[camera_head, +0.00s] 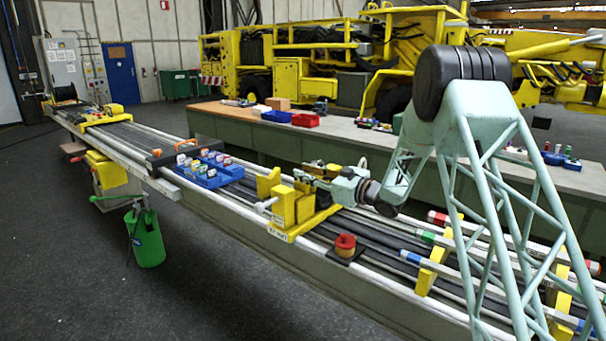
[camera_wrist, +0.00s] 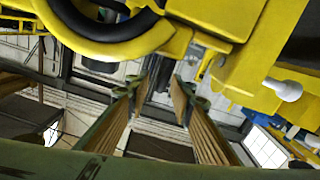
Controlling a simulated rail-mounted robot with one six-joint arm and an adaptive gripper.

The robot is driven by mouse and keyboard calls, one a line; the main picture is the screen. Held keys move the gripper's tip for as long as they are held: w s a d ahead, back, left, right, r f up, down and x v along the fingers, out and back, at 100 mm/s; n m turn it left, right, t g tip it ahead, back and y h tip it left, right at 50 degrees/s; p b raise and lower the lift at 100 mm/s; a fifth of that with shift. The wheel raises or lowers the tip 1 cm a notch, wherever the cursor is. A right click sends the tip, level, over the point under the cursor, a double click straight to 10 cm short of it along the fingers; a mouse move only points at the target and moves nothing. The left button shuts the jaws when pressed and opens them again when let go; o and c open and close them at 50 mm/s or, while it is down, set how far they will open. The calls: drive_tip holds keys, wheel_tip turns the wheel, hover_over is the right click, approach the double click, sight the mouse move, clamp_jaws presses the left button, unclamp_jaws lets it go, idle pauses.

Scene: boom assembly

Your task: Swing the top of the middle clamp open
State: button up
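The middle clamp (camera_head: 284,212) is a yellow block assembly across the boom, with a pale handle (camera_head: 266,204) on its left side. In the wrist view, a curved yellow part of the clamp (camera_wrist: 110,42) with a dark inner lining fills the top left. A yellow block with a pale knob (camera_wrist: 285,90) is at the right. My gripper (camera_head: 303,176) is at the clamp's upper right side in the head view. In the wrist view my gripper (camera_wrist: 158,88) has its fingers apart with nothing between them, just below the yellow parts. I cannot tell whether it touches the clamp.
A blue tray (camera_head: 210,172) of small coloured parts lies left of the clamp. A red round part on a dark plate (camera_head: 345,246) is in front. Long tubes (camera_head: 440,255) run right. Another yellow clamp (camera_head: 105,117) is at the far left. A long bench (camera_head: 400,142) stands behind.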

drive_tip(key=shift+w+a, duration=0.25)
drive_tip(key=shift+a, duration=0.1)
clamp_jaws()
drive_tip(key=shift+r, duration=0.15)
